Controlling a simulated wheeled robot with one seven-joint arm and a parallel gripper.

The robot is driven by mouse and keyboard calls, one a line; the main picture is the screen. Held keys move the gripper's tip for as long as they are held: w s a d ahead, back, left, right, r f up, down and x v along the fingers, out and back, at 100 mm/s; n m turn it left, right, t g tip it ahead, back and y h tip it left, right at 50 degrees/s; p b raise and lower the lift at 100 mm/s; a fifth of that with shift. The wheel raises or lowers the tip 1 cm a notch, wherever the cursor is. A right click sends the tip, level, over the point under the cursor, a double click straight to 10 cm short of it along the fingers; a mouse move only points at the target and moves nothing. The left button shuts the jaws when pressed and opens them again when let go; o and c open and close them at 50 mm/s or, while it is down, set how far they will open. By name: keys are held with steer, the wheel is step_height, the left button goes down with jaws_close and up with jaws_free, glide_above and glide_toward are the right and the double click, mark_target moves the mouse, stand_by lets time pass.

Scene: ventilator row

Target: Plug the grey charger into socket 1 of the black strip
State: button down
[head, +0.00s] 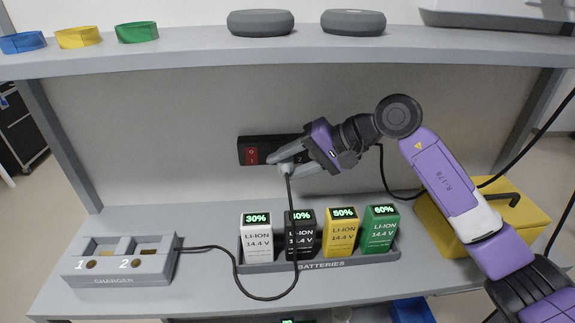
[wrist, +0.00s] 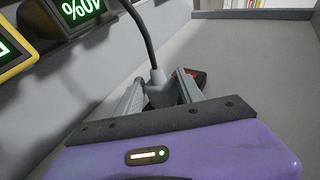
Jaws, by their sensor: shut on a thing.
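The black strip (head: 285,143) is mounted on the back panel, with a red switch (head: 252,154) at its left end. It also shows partly in the wrist view (wrist: 203,76), behind the fingers. My gripper (head: 285,160) is shut on the grey charger plug (wrist: 160,92), its cord hanging down in the head view. The plug is at the strip's lower edge in the picture. I cannot tell whether it touches the strip. My gripper and arm hide the strip's right part, and I cannot read its socket numbers. The grey charger base (head: 120,280) stands on the bench at left, joined to the cord.
A batteries tray (head: 320,265) holds white, black, yellow and green batteries below my gripper. The black cord (head: 262,298) loops in front of it. A yellow case (head: 520,228) stands at right. An upper shelf (head: 200,42) overhangs the strip. The bench between charger base and tray is mostly clear.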

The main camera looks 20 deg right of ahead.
steer(key=shift+w, duration=0.1)
stand_by(0.3)
steer(key=c, duration=0.7)
jaws_free()
steer(key=shift+o, duration=0.2)
